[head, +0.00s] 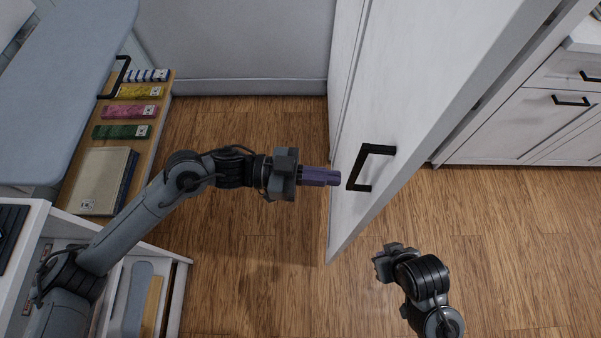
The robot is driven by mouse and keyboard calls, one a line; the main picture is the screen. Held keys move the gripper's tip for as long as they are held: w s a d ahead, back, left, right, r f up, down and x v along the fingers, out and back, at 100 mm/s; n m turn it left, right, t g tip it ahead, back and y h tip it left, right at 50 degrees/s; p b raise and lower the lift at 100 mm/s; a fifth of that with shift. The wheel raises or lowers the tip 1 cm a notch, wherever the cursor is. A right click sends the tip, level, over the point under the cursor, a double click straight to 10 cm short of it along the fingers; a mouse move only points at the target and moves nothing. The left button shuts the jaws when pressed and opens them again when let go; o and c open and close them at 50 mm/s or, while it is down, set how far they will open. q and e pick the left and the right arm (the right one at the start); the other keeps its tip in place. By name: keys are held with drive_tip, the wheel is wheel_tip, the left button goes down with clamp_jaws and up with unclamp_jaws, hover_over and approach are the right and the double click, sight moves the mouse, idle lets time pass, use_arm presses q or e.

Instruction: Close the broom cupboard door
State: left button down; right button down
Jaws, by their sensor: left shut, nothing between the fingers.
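The broom cupboard door (410,90) is a tall white panel that stands open, jutting out over the wood floor toward the middle of the view. My left gripper (337,177), with purple fingers, is shut and empty. Its tips are at the door close to the left of the handle; I cannot tell whether they touch.
An open drawer (155,130) with boxes and a book is at the left, under a grey-blue panel (70,70). Another open drawer (178,300) is at the lower left. White cabinets (540,120) with black handles stand at the right. The floor between is clear.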

sight(361, 180)
use_arm(q)
drive_tip(key=shift+s+d+b, duration=0.15)
drive_tip(key=shift+d+b, duration=0.1)
drive_tip(key=shift+d, duration=0.7)
drive_tip(key=shift+s+d+b, duration=0.15)
drive_tip(key=shift+d+b, duration=0.1)
drive_tip(key=shift+d, duration=0.65)
